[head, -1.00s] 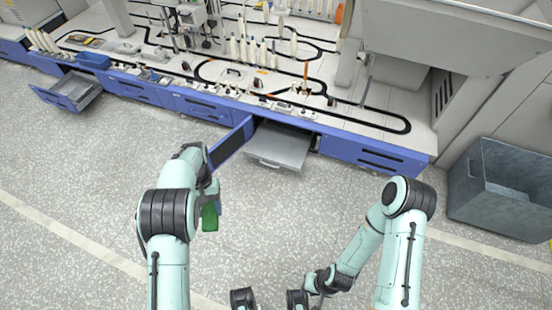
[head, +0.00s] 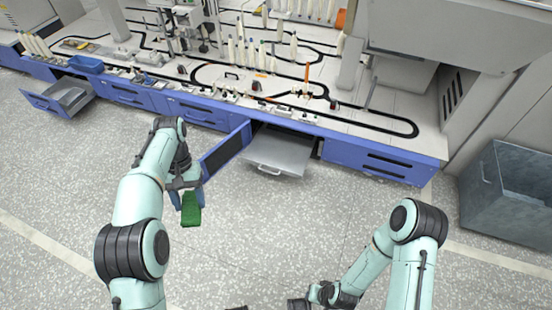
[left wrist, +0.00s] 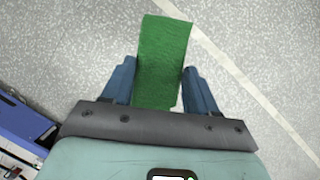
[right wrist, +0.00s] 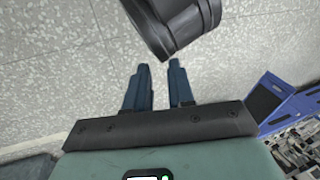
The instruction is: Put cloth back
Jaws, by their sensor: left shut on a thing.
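The green cloth (head: 191,209) hangs from my left gripper (head: 187,190), over the floor in front of the open drawer. In the left wrist view the cloth (left wrist: 162,50) lies between the two blue fingers, and my left gripper is shut on it. The cloth is apart from the bench. My right gripper (right wrist: 160,68) shows in the right wrist view with a narrow empty gap between its fingers. It holds nothing. In the head view the right fingers cannot be made out near the bottom edge.
A grey drawer (head: 281,152) is pulled out of the blue-fronted bench, with an open blue door (head: 225,150) on its left. Another open drawer (head: 53,103) is at far left. A grey bin (head: 508,200) stands right. The floor between is clear.

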